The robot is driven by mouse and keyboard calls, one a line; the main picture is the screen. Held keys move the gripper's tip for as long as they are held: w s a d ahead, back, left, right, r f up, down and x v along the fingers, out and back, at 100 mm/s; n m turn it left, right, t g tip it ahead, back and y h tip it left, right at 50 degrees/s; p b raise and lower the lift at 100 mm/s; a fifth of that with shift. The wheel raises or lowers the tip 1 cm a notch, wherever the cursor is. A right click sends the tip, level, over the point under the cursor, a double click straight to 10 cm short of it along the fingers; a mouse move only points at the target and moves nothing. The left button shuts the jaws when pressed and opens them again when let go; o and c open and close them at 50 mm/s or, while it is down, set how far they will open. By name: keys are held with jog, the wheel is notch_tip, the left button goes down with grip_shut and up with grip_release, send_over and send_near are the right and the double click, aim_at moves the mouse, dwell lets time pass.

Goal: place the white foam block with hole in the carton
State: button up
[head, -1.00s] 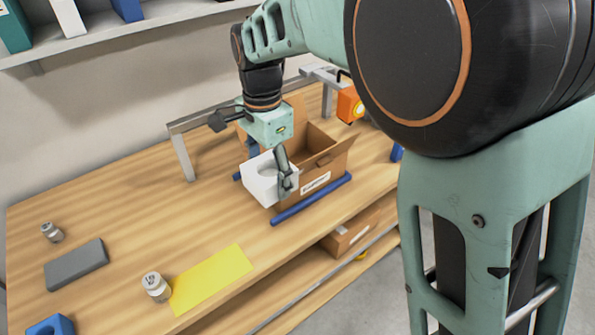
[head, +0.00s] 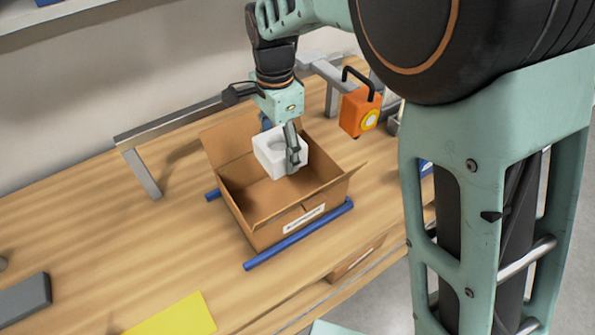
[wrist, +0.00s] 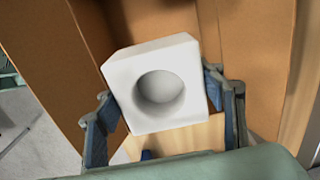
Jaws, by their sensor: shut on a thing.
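The white foam block with a round hole (head: 273,152) is held in my gripper (head: 291,150), over the open carton (head: 254,215). In the wrist view the block (wrist: 125,72) sits between the two fingers of my gripper (wrist: 163,105), with its hole facing the camera. The carton's brown cardboard walls (wrist: 245,50) show behind and beside it. In the head view the carton's flaps are spread open and its visible floor is bare. The gripper and block hide part of the carton's back; I cannot tell how far the block is below the rim.
Blue rails (head: 300,236) lie along the carton's sides. A grey metal frame (head: 180,122) stands behind it. An orange lamp (head: 360,112) is close on the right. A yellow sheet (head: 175,318) and a grey block (head: 22,298) lie toward the front left. The table left of the carton is clear.

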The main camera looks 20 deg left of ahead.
jog(key=b, duration=0.2)
send_over(283, 202)
notch_tip(283, 202, down, 12)
jog(key=shift+s+r, duration=0.1)
jog(key=shift+f+p, duration=0.4)
jog(key=shift+f, duration=2)
jog(key=shift+f, duration=0.15)
jog(key=o, duration=0.5)
jog(key=shift+f, duration=0.1)
jog(key=shift+c, duration=0.2)
jog(key=o, duration=0.4)
jog(key=shift+o, duration=0.2)
notch_tip(283, 202, up, 12)
jog(key=shift+r+b, duration=0.25)
jog(key=shift+b, duration=0.15)
